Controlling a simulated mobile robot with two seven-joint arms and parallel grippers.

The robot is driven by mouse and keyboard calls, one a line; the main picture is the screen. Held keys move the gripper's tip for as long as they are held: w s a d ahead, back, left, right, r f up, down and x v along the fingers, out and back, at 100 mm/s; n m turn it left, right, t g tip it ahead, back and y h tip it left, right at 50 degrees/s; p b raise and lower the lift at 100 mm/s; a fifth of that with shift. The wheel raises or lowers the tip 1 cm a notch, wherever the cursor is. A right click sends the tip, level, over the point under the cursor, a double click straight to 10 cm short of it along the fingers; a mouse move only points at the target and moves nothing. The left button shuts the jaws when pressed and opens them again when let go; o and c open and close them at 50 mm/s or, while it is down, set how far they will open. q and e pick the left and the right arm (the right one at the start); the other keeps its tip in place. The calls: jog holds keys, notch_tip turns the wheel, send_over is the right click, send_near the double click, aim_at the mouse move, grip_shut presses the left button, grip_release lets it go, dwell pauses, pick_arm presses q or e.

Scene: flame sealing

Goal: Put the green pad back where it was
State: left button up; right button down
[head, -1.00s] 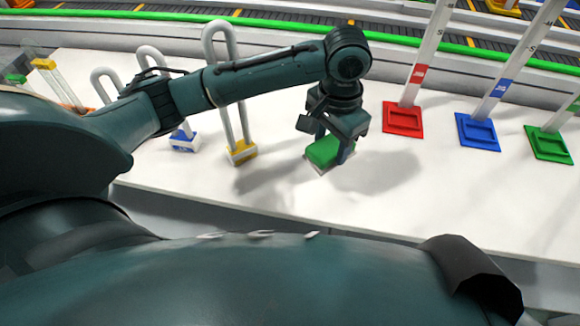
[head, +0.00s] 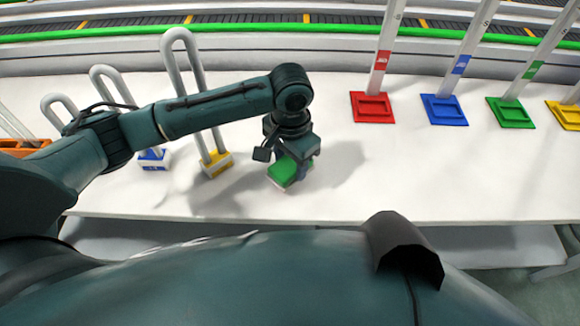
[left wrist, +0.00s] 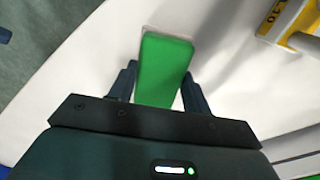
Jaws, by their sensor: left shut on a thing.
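The green pad (head: 283,173) is a bright green rectangular block over the white table (head: 400,180), left of the middle in the head view. My left gripper (head: 290,168) points down and is shut on it. In the left wrist view, the pad (left wrist: 163,68) sits between the two dark fingers of the gripper (left wrist: 160,80) and sticks out past their tips. I cannot tell whether the pad touches the table. My right gripper is not in view.
A hooped stand with a yellow base (head: 216,163) stands just left of the gripper. A blue-based hoop stand (head: 153,158) is farther left. Red (head: 372,108), blue (head: 444,110), green (head: 510,113) and yellow (head: 566,115) bases with posts stand at the right. Table between is clear.

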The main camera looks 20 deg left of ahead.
aim_at(290, 163)
pick_arm(q)
jog(key=shift+f, duration=1.25)
jog(key=o, duration=0.9)
jog(key=shift+f, duration=0.15)
jog(key=shift+o, duration=0.2)
notch_tip(290, 163, up, 12)
jog(key=shift+r+p, duration=0.2)
jog(key=shift+p, duration=0.1)
